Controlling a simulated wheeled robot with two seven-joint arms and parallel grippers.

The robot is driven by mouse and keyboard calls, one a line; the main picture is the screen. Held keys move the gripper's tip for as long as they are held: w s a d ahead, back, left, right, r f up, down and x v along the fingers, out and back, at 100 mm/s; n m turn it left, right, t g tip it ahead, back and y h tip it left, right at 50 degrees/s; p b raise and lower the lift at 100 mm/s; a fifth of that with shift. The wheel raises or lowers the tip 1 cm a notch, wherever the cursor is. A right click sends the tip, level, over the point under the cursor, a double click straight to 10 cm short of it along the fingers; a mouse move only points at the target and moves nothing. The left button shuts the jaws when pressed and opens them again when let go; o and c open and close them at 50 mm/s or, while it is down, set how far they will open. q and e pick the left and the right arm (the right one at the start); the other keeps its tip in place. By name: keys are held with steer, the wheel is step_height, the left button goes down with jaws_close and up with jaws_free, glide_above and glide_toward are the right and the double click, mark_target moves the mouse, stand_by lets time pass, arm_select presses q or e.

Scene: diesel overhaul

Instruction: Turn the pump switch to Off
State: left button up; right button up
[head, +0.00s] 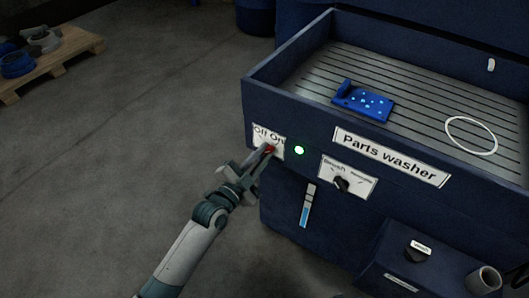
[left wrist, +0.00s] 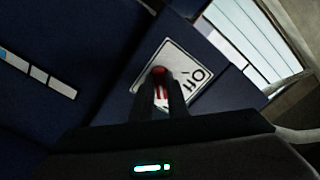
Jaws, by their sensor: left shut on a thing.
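The pump switch is a red knob (head: 269,149) on a white plate (head: 262,134) marked Off and On, on the front of the dark blue parts washer (head: 350,148). My left gripper (head: 266,150) is at the switch, its fingers shut on the red knob. The left wrist view shows the red knob (left wrist: 160,76) between the two dark fingertips (left wrist: 161,84), with the plate's word Off (left wrist: 192,80) to its right. The fingers hide part of the plate, and I cannot tell the knob's exact setting. A green lamp (head: 299,150) glows right of the plate. My right gripper is not in view.
A black selector knob (head: 341,184) on a white plate and a blue level gauge (head: 308,205) are right of and below the switch.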

arm_select(q)
steer(key=n+p, duration=0.1)
steer(key=n, duration=0.2)
steer(key=n+p, duration=0.1)
steer(key=n, duration=0.5)
steer(key=shift+a, duration=0.1)
steer(key=n, duration=0.9)
steer(key=shift+w+a+f, duration=0.1)
steer(key=shift+w, duration=0.05)
steer(key=o, duration=1.5)
steer(key=p+v, duration=0.1)
steer(key=v, duration=0.6)
